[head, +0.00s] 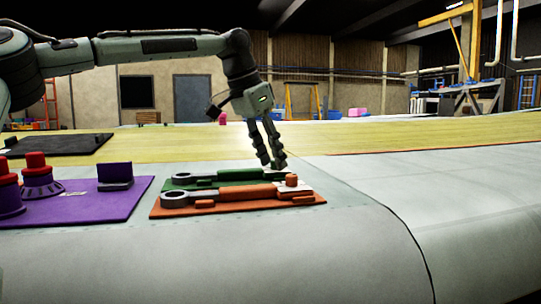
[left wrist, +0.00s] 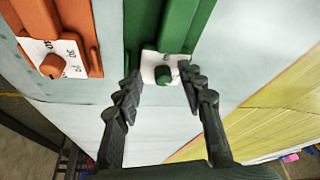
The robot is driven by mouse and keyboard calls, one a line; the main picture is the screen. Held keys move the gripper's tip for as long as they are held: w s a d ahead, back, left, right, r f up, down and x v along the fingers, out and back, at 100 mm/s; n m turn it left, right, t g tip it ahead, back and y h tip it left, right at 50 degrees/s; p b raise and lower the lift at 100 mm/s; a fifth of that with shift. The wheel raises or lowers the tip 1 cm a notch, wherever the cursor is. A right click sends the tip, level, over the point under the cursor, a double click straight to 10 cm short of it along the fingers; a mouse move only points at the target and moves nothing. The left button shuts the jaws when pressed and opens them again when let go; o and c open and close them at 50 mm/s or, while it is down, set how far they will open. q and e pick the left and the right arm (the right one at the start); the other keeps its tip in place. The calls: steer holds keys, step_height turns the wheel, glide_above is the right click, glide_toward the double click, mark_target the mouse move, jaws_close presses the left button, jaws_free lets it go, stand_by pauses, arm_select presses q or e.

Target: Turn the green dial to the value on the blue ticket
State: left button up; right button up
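A green wrench-shaped tool (head: 235,175) lies on a green base on the pale wing surface; its body also shows in the left wrist view (left wrist: 180,28). At its end a green dial knob (left wrist: 163,75) sits on a white plate (left wrist: 158,62). The plate's markings are too small to read. My left gripper (head: 272,167) points down over this end. In the left wrist view my left gripper (left wrist: 161,84) is open, one fingertip either side of the knob, and I see no clear contact. I cannot make out a blue ticket. My right gripper is not in view.
An orange tool (head: 235,194) with an orange knob (left wrist: 53,66) on a numbered white plate lies close beside the green one. A purple board (head: 120,205) with red and purple knobs is to the left. A dark panel (head: 60,145) lies behind. The wing at right is clear.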

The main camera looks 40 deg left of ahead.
arm_select(q)
jaws_close()
steer(key=shift+m+h, duration=0.4)
steer(key=shift+m, duration=0.6)
jaws_free()
steer(key=v, duration=1.2)
steer(key=shift+w, duration=0.1)
